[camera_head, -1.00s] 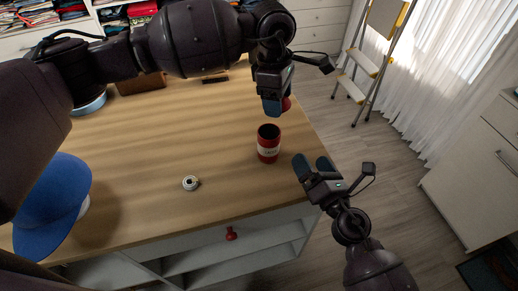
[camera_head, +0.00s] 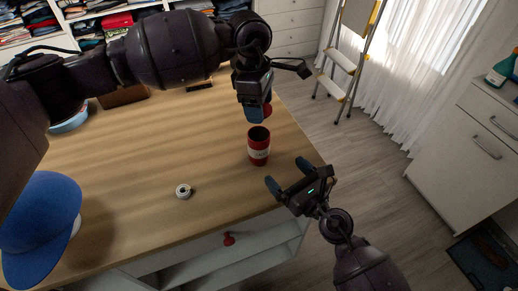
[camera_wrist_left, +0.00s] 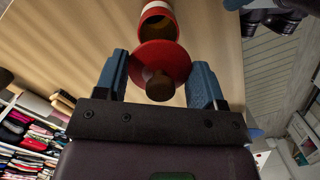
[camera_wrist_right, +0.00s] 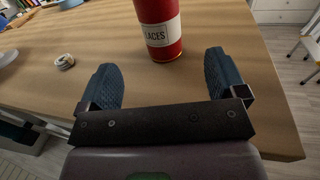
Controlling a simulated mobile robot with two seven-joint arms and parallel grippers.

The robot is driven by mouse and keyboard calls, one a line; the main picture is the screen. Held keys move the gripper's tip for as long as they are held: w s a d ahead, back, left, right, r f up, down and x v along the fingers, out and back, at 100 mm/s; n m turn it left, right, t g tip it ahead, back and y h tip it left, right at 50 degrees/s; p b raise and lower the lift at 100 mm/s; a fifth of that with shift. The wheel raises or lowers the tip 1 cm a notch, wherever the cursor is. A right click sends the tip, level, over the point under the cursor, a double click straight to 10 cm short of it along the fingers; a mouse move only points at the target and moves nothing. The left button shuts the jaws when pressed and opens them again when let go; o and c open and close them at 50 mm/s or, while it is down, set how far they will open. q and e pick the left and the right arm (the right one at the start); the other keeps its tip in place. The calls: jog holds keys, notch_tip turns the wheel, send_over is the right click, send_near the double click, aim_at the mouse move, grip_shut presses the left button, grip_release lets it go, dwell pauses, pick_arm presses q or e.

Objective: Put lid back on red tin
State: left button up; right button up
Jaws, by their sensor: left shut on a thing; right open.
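The red tin (camera_head: 259,150) stands upright and open on the wooden table, near its right edge. It has a white label, which reads "LACES" in the right wrist view (camera_wrist_right: 162,36). My left gripper (camera_head: 256,117) is above and behind the tin, shut on the red lid (camera_wrist_left: 160,62), a round disc with a dark knob. The lid is apart from the tin's open mouth (camera_wrist_left: 158,22) as far as I can tell. In the head view the lid (camera_head: 267,110) is mostly hidden by the fingers. My right gripper (camera_head: 288,174) is open and empty, in front of the tin.
A small white roll (camera_head: 183,191) lies left of the tin. A blue cap (camera_head: 40,228) sits at the table's left. A red knob (camera_head: 229,239) shows on the white cubby unit below the table edge. The tabletop (camera_head: 150,150) between is clear.

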jog(key=x, duration=1.2)
jog(key=c, duration=1.4)
pick_arm(q)
send_over(259, 130)
jog(key=s, duration=0.3)
jog(key=shift+w+f, duration=0.15)
jog(key=shift+f, duration=2.35)
pick_arm(e)
jog(key=shift+o, duration=0.2)
pick_arm(q)
jog(key=shift+f, duration=0.85)
jog(key=shift+f, duration=0.65)
jog(key=o, duration=1)
jog(key=shift+c, duration=0.2)
